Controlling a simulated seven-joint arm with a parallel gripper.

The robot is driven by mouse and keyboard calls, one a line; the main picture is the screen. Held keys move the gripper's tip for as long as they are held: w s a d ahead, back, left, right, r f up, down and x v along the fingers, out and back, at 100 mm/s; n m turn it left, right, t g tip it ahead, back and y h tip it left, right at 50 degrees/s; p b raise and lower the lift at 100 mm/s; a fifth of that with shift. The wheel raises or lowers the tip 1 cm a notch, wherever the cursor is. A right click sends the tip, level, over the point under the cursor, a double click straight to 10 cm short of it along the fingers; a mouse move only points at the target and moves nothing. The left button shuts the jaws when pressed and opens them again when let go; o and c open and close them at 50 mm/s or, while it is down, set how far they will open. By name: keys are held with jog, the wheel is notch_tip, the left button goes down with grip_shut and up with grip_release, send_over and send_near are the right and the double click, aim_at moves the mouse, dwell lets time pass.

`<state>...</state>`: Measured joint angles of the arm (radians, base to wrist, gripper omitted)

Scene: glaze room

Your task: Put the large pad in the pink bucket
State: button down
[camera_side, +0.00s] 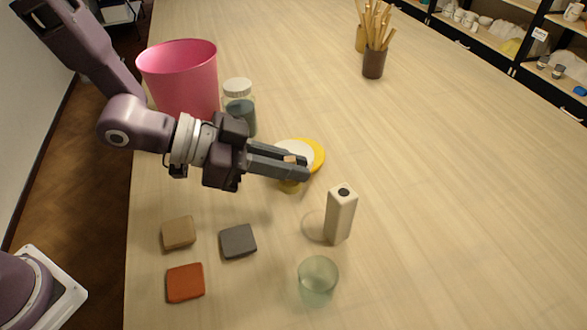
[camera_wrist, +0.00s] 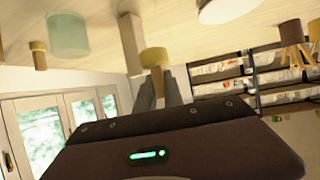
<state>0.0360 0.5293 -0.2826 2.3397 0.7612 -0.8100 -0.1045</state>
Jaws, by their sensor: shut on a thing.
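My gripper (camera_side: 300,172) is shut on the large pad (camera_side: 290,187), a round olive-yellow pad with a small wooden handle (camera_side: 290,158) between the fingers. In the wrist view the pad (camera_wrist: 153,57) shows just past the fingertips. I cannot tell whether it touches the table. The pink bucket (camera_side: 180,75) stands upright at the back left, behind my wrist. A second, similar olive-and-brown pad (camera_wrist: 38,55) shows at the left of the wrist view.
A lidded jar (camera_side: 239,105) stands beside the bucket. A white and yellow round item (camera_side: 319,153) lies behind my fingers. A beige bottle (camera_side: 340,216), a glass (camera_side: 318,278) and tan (camera_side: 178,232), grey (camera_side: 238,241) and red (camera_side: 185,282) tiles are in front.

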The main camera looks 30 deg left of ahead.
jog(key=w+a+r+m+g+y, duration=0.4)
jog(key=a+m, duration=0.7)
jog(key=a, duration=1.3)
jog(key=a+m+g+y, duration=0.3)
jog(key=a+m+y, duration=0.6)
jog(key=a, duration=1.5)
jog(key=w+d+r+m+t+h, duration=0.1)
jog(key=w+d+r+m+t, duration=0.2)
jog(key=w, duration=0.4)
jog(key=w+d+r+m+t+h, duration=0.2)
jog(key=w+d+r, duration=0.2)
jog(key=w+r, duration=0.25)
notch_tip(320, 180, down, 12)
jog(key=shift+w+r, duration=0.15)
jog(key=shift+w, duration=0.05)
